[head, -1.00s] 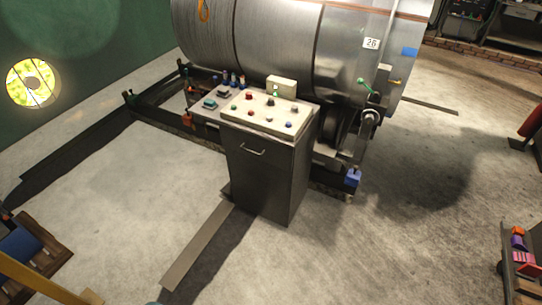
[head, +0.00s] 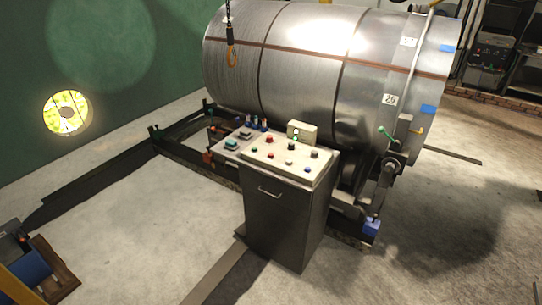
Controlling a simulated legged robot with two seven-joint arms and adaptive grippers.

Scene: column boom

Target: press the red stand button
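A dark metal control stand (head: 282,225) with a drawer handle stands in front of a large steel drum. Its pale sloped top panel (head: 318,172) carries several coloured buttons. A larger red button (head: 269,139) sits near the back left of the panel. A smaller red button (head: 274,156) sits nearer the front edge. I cannot tell which of the two is the stand button, or whether either is pressed. Neither of my grippers is in view.
The steel drum (head: 300,60) lies on a dark frame behind the stand. An orange hook (head: 231,53) hangs before it. A pallet with a blue item (head: 30,268) lies at lower left. Concrete floor is clear left and right of the stand; a flat strip (head: 228,272) runs towards me.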

